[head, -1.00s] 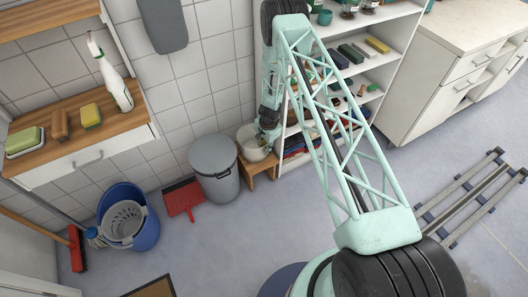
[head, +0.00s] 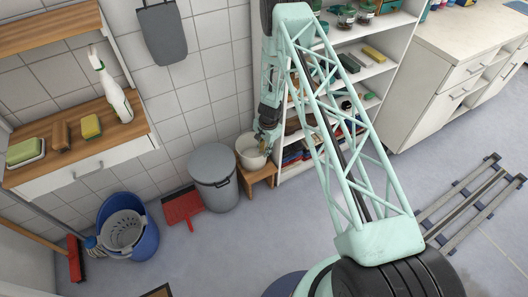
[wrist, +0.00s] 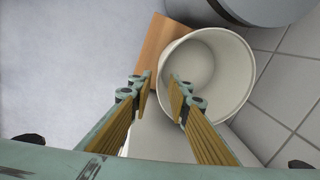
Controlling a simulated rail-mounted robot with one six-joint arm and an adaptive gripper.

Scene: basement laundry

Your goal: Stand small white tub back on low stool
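The small white tub (head: 246,158) is on the low wooden stool (head: 263,174), between the grey bin and the shelves. It looks upright, or nearly so. In the wrist view the tub (wrist: 233,85) shows its empty inside, and a strip of the stool top (wrist: 168,38) shows to its left. The tub hides the rest of the top. My gripper (wrist: 162,84) is open, with a clear gap between its fingertips. The right finger overlaps the tub's opening and the left is outside the rim, over the stool. I cannot tell whether either touches the tub.
A lidded grey bin (head: 214,180) stands close left of the stool, and open shelves (head: 352,95) stand close right. A red dustpan (head: 183,207) and a blue bucket (head: 143,240) are farther left. The tiled wall is behind. The floor in front is clear.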

